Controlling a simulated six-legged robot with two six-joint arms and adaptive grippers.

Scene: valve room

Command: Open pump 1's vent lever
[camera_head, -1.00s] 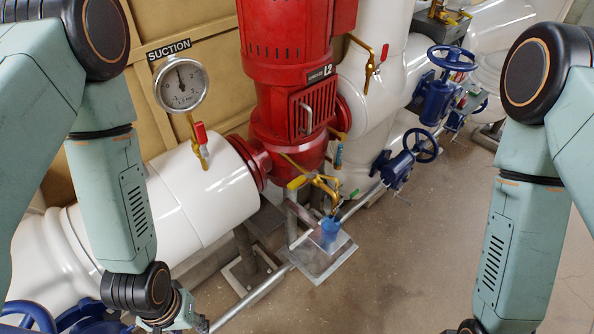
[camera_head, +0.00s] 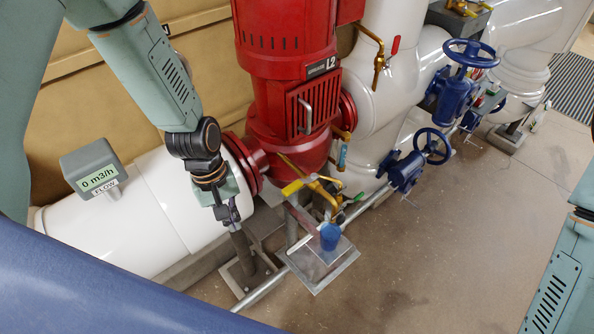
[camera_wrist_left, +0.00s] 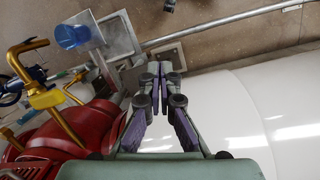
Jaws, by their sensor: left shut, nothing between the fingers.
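The red pump (camera_head: 285,110) bears a label that seems to read L2; I cannot read a pump 1 mark. A yellow-handled lever (camera_head: 294,187) sits on a brass pipe at its foot, above a blue cup (camera_head: 330,236). I cannot tell for sure that it is the vent lever. My left gripper (camera_head: 232,221) is shut and empty, left of the lever and apart from it, in front of the white pipe. In the left wrist view, the shut fingertips (camera_wrist_left: 160,78) point toward the floor plate, with the yellow handle (camera_wrist_left: 47,99) and cup (camera_wrist_left: 71,36) to their left. My right gripper is out of view.
A flow display box (camera_head: 93,167) reading 0 m3/h sits on the white pipe. A red-handled brass valve (camera_head: 380,62) and blue handwheels (camera_head: 433,146) are to the right. A large blue shape (camera_head: 100,285) fills the lower left.

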